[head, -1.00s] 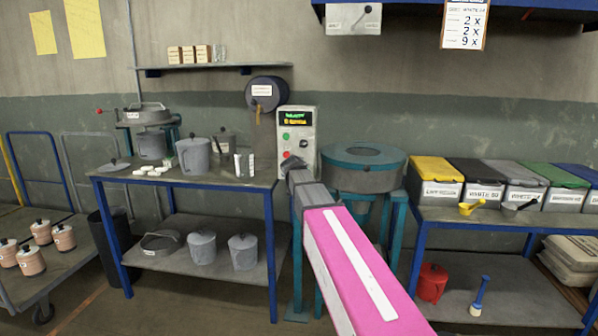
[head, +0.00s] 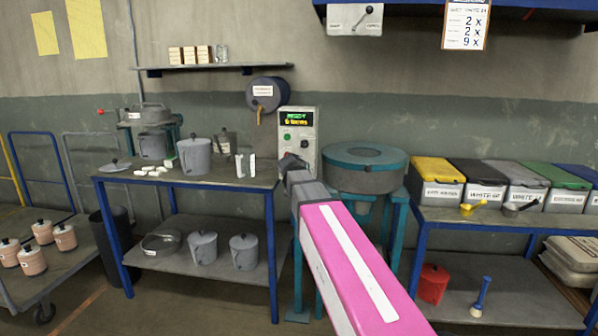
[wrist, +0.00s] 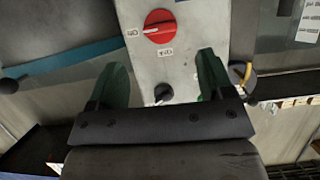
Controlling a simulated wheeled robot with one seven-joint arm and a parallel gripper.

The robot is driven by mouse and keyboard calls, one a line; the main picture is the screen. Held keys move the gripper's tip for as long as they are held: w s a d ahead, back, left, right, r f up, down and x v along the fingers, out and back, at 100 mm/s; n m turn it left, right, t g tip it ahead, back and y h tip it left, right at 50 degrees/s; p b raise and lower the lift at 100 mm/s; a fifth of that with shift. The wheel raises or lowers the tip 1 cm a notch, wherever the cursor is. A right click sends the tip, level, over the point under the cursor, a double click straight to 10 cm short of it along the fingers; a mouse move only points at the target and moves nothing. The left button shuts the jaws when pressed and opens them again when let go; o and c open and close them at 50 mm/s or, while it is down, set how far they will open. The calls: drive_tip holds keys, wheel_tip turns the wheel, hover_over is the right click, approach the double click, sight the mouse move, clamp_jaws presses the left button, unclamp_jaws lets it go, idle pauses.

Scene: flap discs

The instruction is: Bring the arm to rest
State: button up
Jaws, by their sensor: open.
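My arm, with its pink link (head: 345,265), reaches forward from the bottom of the head view to the grey control box (head: 303,126). My gripper (head: 289,162) is at the lower left of the box's face; its fingers are hard to make out there. In the wrist view my gripper (wrist: 160,80) is open, its two dark green fingers wide apart. A small black knob (wrist: 163,93) shows between the fingers, with a red knob (wrist: 160,26) beyond it. Nothing is held. I cannot tell whether a finger touches the panel.
A teal-rimmed round machine (head: 363,167) stands just right of my gripper. A blue-legged table (head: 225,182) with grey pots is on the left. A right-hand table (head: 425,217) holds coloured-lid bins. A wall shelf (head: 215,69) is above.

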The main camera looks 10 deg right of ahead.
drive_tip(key=v, duration=0.3)
